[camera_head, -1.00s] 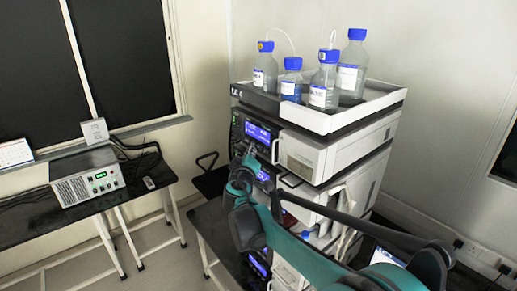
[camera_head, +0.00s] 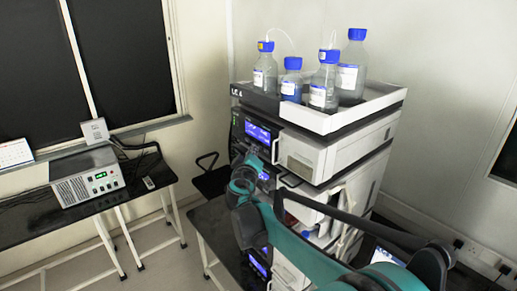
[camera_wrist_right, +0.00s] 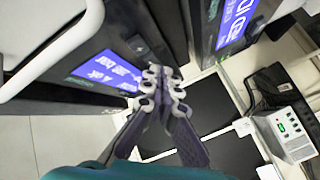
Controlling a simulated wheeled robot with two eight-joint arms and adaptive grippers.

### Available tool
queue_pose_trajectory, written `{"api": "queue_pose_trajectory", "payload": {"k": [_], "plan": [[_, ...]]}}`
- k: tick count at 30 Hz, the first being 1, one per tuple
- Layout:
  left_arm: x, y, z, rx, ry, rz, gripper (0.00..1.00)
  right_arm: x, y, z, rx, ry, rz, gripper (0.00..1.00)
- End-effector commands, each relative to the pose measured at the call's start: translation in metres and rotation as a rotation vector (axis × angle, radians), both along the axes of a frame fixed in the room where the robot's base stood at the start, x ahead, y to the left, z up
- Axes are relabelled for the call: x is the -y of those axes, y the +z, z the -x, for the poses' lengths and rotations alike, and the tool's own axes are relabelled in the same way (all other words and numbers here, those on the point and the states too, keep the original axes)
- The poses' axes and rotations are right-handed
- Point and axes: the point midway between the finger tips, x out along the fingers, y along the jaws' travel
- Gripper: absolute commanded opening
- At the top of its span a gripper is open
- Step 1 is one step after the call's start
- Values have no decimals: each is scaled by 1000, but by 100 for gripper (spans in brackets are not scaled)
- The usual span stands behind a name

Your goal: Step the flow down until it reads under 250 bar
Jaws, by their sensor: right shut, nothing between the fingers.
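The stacked instrument has a top module with a lit blue display (camera_head: 258,133) and a module below with another blue display (camera_head: 264,175), partly behind my arm. My right gripper (camera_head: 254,154) is in front of the stack's left face, near these displays. In the right wrist view my gripper (camera_wrist_right: 164,77) is shut with nothing between its fingers. Its tips are beside a blue display (camera_wrist_right: 106,71) with tilted white text that seems to end in "bar"; I cannot read the number surely. A second blue display (camera_wrist_right: 236,22) is at the top. My left gripper is not in view.
Several blue-capped bottles (camera_head: 349,78) stand in the white tray (camera_head: 375,108) on top of the stack. A grey box with a green readout (camera_head: 88,177) sits on the left bench (camera_head: 60,218). A lower blue display (camera_head: 258,268) is near the bottom.

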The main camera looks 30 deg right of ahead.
Motion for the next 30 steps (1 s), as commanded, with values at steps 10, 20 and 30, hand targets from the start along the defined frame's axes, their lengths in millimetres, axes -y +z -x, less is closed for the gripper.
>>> {"api": "queue_pose_trajectory", "payload": {"k": [10,20,30], "plan": [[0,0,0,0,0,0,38,3,0,0,0,0,0,0],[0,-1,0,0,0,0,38,7,0,-1,0,0,0,0],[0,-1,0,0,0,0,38,9,0,-1,-1,-1,0,0]]}}
